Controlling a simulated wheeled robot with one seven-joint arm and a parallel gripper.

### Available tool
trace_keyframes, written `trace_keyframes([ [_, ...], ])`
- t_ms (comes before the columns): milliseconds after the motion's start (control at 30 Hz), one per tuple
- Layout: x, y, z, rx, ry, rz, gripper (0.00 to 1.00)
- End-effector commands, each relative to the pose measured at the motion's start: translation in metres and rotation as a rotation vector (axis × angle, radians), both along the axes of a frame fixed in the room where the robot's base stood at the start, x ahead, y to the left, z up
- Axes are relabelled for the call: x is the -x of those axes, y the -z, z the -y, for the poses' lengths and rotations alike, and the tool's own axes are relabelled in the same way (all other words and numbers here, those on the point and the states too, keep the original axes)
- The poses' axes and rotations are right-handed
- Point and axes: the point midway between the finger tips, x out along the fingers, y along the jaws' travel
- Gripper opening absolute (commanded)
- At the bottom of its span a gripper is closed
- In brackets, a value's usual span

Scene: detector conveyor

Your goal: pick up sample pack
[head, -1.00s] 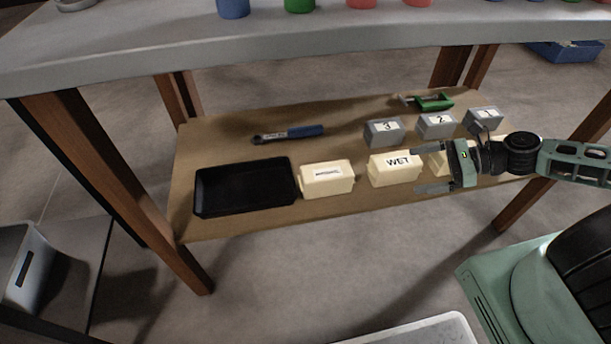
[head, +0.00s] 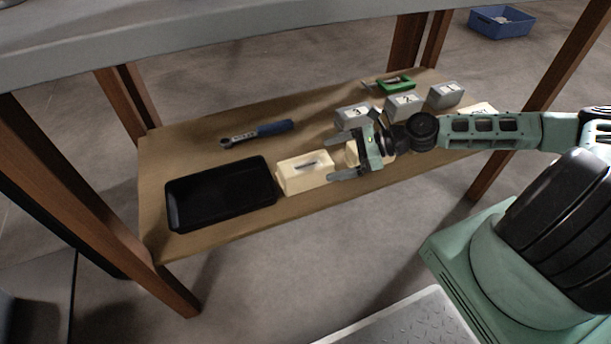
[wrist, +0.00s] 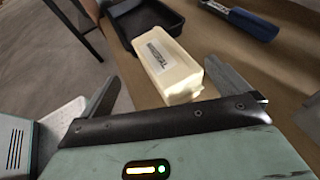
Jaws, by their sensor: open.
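A cream box-shaped pack (head: 303,181) with a small label lies on the low wooden shelf, just right of a black tray. Its label is too small to read, so I cannot tell if it is the sample pack. My gripper (head: 335,159) is open, just right of this pack, its fingers pointing left toward it. In the wrist view the same pack (wrist: 175,75) lies ahead between the open fingers (wrist: 160,60), with nothing gripped.
The black tray (head: 180,222) stands at the shelf's left. A blue-handled wrench (head: 262,131) lies behind it. Grey numbered boxes (head: 405,106) and a green object (head: 395,85) stand at the back right. The tabletop (head: 230,45) overhangs the shelf.

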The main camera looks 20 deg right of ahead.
Motion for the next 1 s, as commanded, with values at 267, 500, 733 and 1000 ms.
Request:
trace_keyframes([
  [267,-0.011,0.012,-0.020,-0.001,-0.004,0.001,1.00],
  [500,-0.025,0.020,-0.044,0.002,0.000,0.002,1.00],
  [733,-0.026,0.019,-0.047,0.000,0.003,0.001,1.00],
  [1000,-0.026,0.020,-0.047,0.001,0.002,-0.001,0.42],
])
